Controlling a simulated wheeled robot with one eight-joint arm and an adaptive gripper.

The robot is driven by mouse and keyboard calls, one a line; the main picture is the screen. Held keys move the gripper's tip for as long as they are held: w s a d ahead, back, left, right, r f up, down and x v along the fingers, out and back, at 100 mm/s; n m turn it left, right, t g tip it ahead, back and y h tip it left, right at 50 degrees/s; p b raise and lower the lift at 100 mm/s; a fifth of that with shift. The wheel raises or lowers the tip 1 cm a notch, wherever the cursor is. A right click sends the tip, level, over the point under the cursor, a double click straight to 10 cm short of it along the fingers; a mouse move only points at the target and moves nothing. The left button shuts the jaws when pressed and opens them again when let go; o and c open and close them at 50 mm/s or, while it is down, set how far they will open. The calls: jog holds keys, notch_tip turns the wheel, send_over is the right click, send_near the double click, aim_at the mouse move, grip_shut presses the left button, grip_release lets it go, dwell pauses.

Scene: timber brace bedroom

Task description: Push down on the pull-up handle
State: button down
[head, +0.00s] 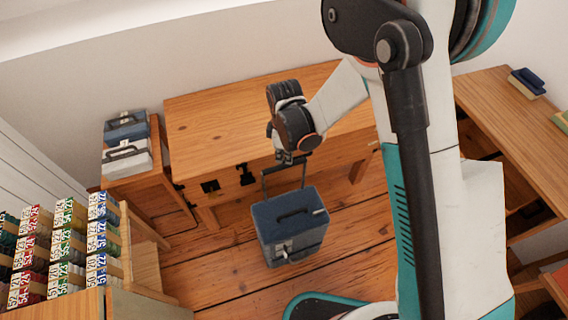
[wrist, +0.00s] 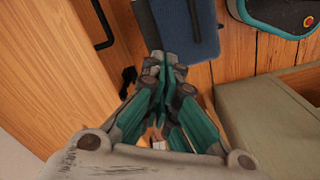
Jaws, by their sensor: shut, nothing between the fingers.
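A blue case (head: 290,225) stands upright on the wooden floor, in front of the table. Its thin black pull-up handle (head: 265,184) is raised above the back of its top. A separate dark carry grip lies on the lid. My gripper (head: 290,158) is above the case, at the top of the raised handle; I cannot tell whether it touches. In the wrist view my gripper (wrist: 169,62) is shut and empty, its fingers together. Part of the blue case (wrist: 190,25) shows just beyond the fingertips, which partly cover it. The handle's crossbar is not clear there.
The wooden table (head: 220,115) is close behind the case, with black fittings on its front. A side stand at left holds two cases (head: 126,157). A shelf of numbered boxes (head: 65,245) is at lower left. A desk (head: 510,120) is at right. Floor around the case is clear.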

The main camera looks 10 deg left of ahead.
jog(key=shift+f+b, duration=0.6)
jog(key=shift+f, duration=0.4)
jog(key=shift+r, duration=0.15)
dwell(0.9)
notch_tip(320, 180, up, 8)
jog(key=p, duration=0.4)
dwell(0.5)
dwell(0.4)
